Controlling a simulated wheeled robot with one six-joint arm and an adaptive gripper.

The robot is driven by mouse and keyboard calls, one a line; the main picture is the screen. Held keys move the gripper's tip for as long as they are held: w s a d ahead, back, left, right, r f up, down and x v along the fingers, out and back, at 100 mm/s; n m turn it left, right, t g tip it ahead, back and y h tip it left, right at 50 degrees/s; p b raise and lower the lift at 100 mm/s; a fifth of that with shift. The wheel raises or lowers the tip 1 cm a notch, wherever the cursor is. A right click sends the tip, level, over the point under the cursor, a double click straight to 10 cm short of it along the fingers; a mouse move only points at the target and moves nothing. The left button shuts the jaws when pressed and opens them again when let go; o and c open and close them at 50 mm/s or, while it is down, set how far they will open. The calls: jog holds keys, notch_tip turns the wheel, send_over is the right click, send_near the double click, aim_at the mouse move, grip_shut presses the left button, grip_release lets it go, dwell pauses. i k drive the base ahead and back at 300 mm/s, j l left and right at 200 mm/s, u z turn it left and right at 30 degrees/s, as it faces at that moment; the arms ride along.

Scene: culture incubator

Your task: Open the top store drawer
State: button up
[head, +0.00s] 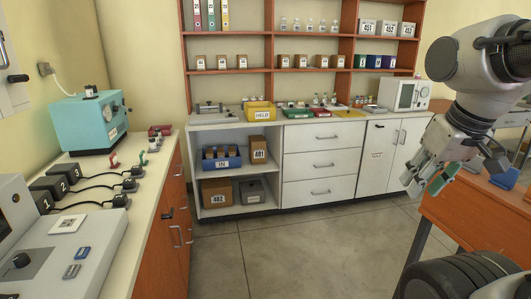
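The store drawers are a stack of three white drawers in the cabinet along the back wall. The top drawer (322,137) is shut, its front flush with the others. Its small metal handle (325,137) shows in the middle of the front. My gripper (428,185) is at the right of the head view, hanging down from my arm, well apart from the drawers. Its fingers look spread, with nothing clearly held between them.
Left of the drawers are open shelves with a blue bin (221,162) and boxes. Right is a white cupboard (391,155). The back counter holds a yellow HELD tray (261,113) and other trays. An orange bench (470,215) stands near my arm. The grey floor (315,245) before the drawers is clear.

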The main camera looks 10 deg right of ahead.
aim_at(304, 137)
jog(key=i, duration=1.65)
jog(key=i+l, duration=0.15)
jog(key=i, duration=1.45)
